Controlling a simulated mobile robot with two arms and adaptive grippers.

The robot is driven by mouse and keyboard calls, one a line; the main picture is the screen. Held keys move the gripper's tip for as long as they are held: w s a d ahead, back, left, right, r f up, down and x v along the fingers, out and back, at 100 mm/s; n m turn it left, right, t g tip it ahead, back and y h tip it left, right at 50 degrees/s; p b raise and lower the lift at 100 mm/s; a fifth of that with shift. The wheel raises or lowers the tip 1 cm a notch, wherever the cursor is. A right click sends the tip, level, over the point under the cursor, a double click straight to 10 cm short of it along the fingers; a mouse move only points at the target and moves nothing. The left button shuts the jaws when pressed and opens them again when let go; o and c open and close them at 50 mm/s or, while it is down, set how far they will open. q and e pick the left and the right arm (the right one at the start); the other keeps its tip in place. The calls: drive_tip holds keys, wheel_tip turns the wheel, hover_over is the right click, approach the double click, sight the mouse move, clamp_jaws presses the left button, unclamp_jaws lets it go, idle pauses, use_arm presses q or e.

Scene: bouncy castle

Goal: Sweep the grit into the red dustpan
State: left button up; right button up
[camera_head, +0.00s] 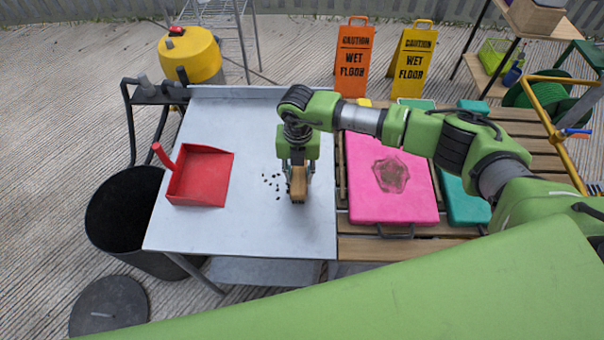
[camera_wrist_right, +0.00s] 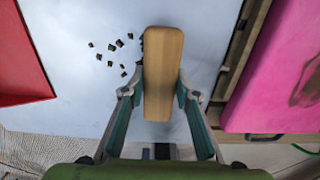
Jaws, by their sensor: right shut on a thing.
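My right gripper (camera_head: 298,172) is shut on a wooden-backed brush (camera_head: 299,186), held upright over the metal table at the right of the grit. In the right wrist view the brush's wooden back (camera_wrist_right: 163,75) sits between both fingers (camera_wrist_right: 160,100). The grit (camera_head: 272,184) is a loose scatter of small dark bits just left of the brush; in the wrist view some bits (camera_wrist_right: 118,50) lie close to its left edge. The red dustpan (camera_head: 203,176) lies on the table further left, its handle pointing up-left. A corner of it shows in the wrist view (camera_wrist_right: 20,60). My left gripper is not in view.
The grey metal table (camera_head: 240,120) is clear between grit and dustpan. A pink pad with a dark stain (camera_head: 390,150) lies on the slatted bench at the right. A black bin (camera_head: 122,210) stands left of the table. Two wet-floor signs (camera_head: 353,60) stand behind.

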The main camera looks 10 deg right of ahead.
drive_tip(key=shift+a, duration=0.1)
drive_tip(key=shift+w+a+b, duration=0.25)
drive_tip(key=shift+a+b, duration=0.2)
drive_tip(key=shift+a, duration=0.25)
drive_tip(key=shift+w+a+b, duration=0.2)
drive_tip(key=shift+a+b, duration=0.25)
drive_tip(key=shift+a, duration=0.25)
drive_tip(key=shift+w+a, duration=0.15)
drive_tip(key=shift+a, duration=0.25)
drive_tip(key=shift+w+a+f+b, duration=0.1)
drive_tip(key=shift+w+a+b, duration=0.15)
drive_tip(key=shift+a+b, duration=0.65)
drive_tip(key=shift+w+a+b, duration=0.15)
drive_tip(key=shift+a+b, duration=0.1)
drive_tip(key=shift+a, duration=0.25)
drive_tip(key=shift+w+a+b, duration=0.15)
drive_tip(key=shift+a+b, duration=0.1)
drive_tip(key=shift+a, duration=0.25)
